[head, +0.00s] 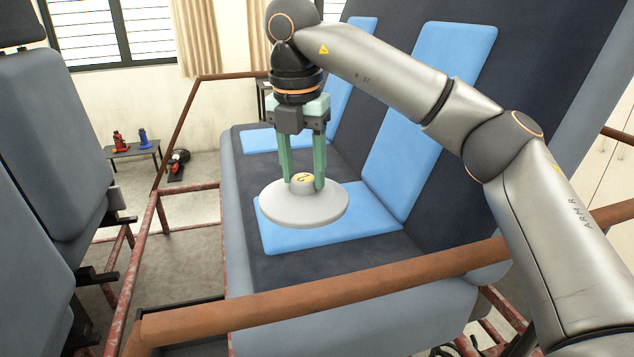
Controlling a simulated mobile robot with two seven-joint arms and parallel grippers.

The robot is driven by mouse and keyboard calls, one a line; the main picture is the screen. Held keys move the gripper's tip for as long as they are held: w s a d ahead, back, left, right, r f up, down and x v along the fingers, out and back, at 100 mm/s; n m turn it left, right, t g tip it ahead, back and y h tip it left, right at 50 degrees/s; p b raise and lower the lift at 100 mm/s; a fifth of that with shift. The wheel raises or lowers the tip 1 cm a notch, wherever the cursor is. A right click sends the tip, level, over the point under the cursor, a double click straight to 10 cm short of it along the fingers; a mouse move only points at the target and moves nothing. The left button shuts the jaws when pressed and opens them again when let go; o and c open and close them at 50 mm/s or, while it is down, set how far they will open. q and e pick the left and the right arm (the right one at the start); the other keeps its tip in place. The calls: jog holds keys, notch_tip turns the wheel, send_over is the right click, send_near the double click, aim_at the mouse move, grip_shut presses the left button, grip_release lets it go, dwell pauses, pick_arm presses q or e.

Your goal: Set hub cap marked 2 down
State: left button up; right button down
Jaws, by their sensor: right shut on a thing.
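The disc is roughly level, over the light blue cushion panel of the seat (280,238). I cannot tell whether its underside touches the seat. My left gripper is not in view.
A rusty orange bar (400,274) crosses in front of the seat. The seat's backrest (437,110) rises behind my right arm. Another grey seat (45,150) stands at the left. A small table (132,149) with red and blue items is at the back left.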

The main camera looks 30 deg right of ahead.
jog(key=w+d+f, duration=0.1)
jog(key=d, duration=0.1)
jog(key=w+d+p, duration=0.1)
jog(key=d, duration=0.1)
jog(key=w+d+f, duration=0.1)
jog(key=d, duration=0.1)
jog(key=shift+d+f, duration=0.1)
jog(key=shift+f, duration=0.2)
jog(key=w+d+f, duration=0.1)
jog(key=f, duration=0.2)
jog(key=d+f+p, duration=0.1)
jog(key=f, duration=0.1)
jog(key=w+d+f+p, duration=0.1)
jog(key=d+f, duration=0.1)
jog(key=f, duration=0.1)
jog(key=shift+w+d+f, duration=0.1)
jog(key=shift+w+f, duration=0.2)
jog(key=shift+f, duration=0.4)
